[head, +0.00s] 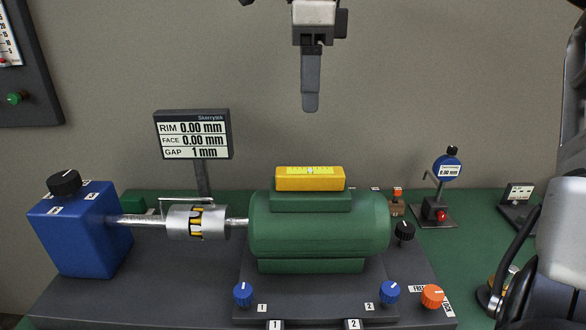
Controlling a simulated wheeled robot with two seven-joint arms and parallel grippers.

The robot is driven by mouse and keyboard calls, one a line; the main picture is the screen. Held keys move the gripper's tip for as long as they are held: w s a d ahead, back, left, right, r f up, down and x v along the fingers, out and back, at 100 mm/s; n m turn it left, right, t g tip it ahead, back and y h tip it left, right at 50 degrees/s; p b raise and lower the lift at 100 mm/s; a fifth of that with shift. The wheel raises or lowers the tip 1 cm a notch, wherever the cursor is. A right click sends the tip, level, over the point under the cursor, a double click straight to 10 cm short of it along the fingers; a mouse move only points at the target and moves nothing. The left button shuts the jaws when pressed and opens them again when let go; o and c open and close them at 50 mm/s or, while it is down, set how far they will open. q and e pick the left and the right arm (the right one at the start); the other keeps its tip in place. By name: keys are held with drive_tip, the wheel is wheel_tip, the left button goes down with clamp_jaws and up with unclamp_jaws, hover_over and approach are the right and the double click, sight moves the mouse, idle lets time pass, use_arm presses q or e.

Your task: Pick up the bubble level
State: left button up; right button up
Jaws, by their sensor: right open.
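The bubble level (310,180) is a yellow bar with a pale scale on its top face. It lies flat on the raised pad on top of the green motor (320,222). My right gripper (311,104) hangs above the level with its fingers pointing down, with a clear gap between fingertips and level. It is open and empty. I see it side-on, so one finger hides the other. My left gripper is not in view.
Left of the motor are a shaft coupling (184,222), a blue block with a black knob (85,232) and a display (193,135). A dial indicator on a stand (445,170) stands to the right. Blue and orange knobs (432,296) line the base's front. Space above the level is clear.

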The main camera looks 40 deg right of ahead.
hover_over(310, 171)
wheel_tip(310, 171, down, 7)
drive_tip(key=shift+a+f, duration=0.1)
drive_tip(key=shift+f, duration=3.25)
drive_tip(key=c, duration=1.2)
drive_tip(key=shift+r, duration=0.1)
